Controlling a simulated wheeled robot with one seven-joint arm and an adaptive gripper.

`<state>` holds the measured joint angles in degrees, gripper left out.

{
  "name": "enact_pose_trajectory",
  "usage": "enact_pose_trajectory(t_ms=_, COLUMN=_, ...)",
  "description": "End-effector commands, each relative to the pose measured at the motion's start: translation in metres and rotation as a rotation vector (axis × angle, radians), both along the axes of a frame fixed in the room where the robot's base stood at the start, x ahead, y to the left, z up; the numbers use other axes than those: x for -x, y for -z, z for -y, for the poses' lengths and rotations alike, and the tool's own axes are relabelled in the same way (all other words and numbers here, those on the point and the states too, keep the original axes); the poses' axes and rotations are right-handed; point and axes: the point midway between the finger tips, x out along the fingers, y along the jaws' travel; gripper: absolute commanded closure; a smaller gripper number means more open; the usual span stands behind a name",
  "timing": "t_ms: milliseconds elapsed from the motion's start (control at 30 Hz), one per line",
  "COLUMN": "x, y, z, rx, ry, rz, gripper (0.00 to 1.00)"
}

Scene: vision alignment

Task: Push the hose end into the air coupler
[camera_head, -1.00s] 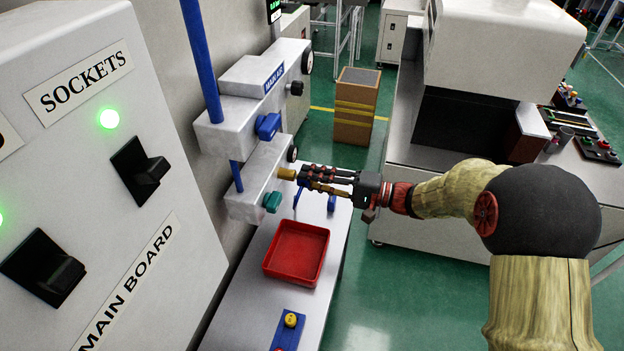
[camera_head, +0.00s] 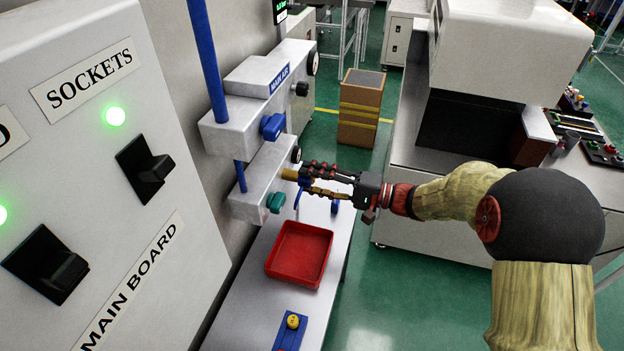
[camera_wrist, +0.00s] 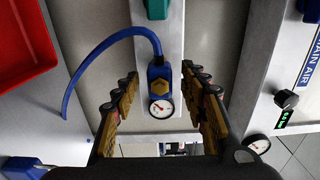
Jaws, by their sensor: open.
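In the wrist view, the blue hose (camera_wrist: 95,58) arcs from the lower left up to a blue hose-end fitting (camera_wrist: 157,70) with a brass hex part (camera_wrist: 159,88) facing me. The fitting is in line with the air coupler on the grey block; how deep it sits is hidden. In the head view, the brass-coloured end (camera_head: 289,174) shows at the block's face, and the hose (camera_head: 335,206) hangs under my gripper. My gripper (camera_head: 308,180) is open, its fingers on either side of the fitting, apart from it in the wrist view (camera_wrist: 159,78).
A round gauge (camera_wrist: 161,108) is just below the fitting in the wrist view. A teal knob (camera_head: 275,202) and a blue knob (camera_head: 272,126) stick out of the grey blocks. A red tray (camera_head: 300,254) lies on the bench.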

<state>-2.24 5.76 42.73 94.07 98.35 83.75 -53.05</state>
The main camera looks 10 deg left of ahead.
Motion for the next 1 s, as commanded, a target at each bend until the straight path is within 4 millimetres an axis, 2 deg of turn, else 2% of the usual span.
enact_pose_trajectory(t_ms=267, x=0.0, y=0.0, z=0.008, rx=0.001, ry=0.003, rz=0.0, gripper=0.57)
enact_pose_trajectory(t_ms=367, x=0.002, y=0.0, z=0.021, rx=0.0, ry=0.003, rz=-0.001, gripper=0.57)
enact_pose_trajectory(t_ms=700, x=0.011, y=0.0, z=0.088, rx=0.0, ry=0.005, rz=0.0, gripper=0.57)
enact_pose_trajectory(t_ms=833, x=0.014, y=0.0, z=0.106, rx=0.0, ry=0.003, rz=0.0, gripper=0.57)
enact_pose_trajectory(t_ms=1000, x=0.016, y=0.001, z=0.118, rx=0.0, ry=0.001, rz=0.0, gripper=0.57)
